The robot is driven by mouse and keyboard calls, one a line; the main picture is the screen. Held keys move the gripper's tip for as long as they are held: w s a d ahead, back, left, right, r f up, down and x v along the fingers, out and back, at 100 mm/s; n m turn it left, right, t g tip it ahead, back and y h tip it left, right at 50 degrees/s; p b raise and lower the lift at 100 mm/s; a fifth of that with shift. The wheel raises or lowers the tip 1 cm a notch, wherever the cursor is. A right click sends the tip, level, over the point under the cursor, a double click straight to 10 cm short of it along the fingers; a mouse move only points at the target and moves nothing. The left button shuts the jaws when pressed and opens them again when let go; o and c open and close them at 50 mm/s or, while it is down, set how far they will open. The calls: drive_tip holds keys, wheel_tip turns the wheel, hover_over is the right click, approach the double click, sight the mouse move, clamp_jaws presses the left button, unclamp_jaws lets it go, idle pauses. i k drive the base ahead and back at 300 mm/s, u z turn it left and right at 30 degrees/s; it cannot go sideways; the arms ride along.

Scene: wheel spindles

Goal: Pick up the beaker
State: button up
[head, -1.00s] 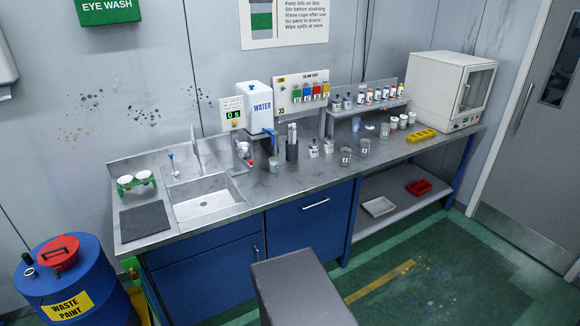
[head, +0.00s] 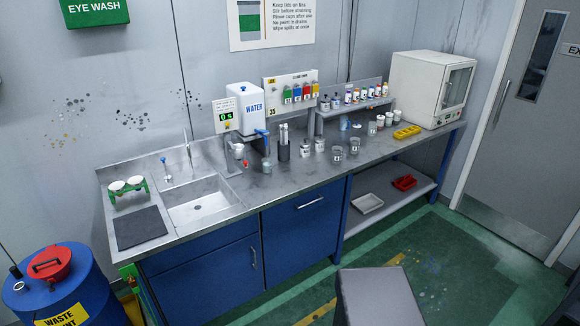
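Clear glass beakers stand upright on the steel counter (head: 290,183). One beaker (head: 337,154) is near the front edge, and another beaker (head: 354,147) is just right of and behind it. A smaller clear vessel (head: 266,167) stands further left, below the water tank's blue tap. I cannot tell which of these the task means. My gripper is not in view, so its state and its distance from the beakers do not show. A grey block-like part at the bottom of the picture looks like part of my own body.
Small lidded jars (head: 306,148) and a dark holder (head: 284,150) stand left of the beakers. A white water tank (head: 246,108) is behind. The sink (head: 200,200) is left. Green floor is open in front.

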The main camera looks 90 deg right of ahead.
sight(267, 166)
drive_tip(key=z, duration=0.35)
drive_tip(key=k, duration=0.2)
drive_tip(key=z, duration=2.25)
drive_tip(key=k, duration=0.7)
drive_tip(key=u, duration=0.25)
drive_tip(key=i, duration=1.15)
drive_tip(key=u, duration=0.1)
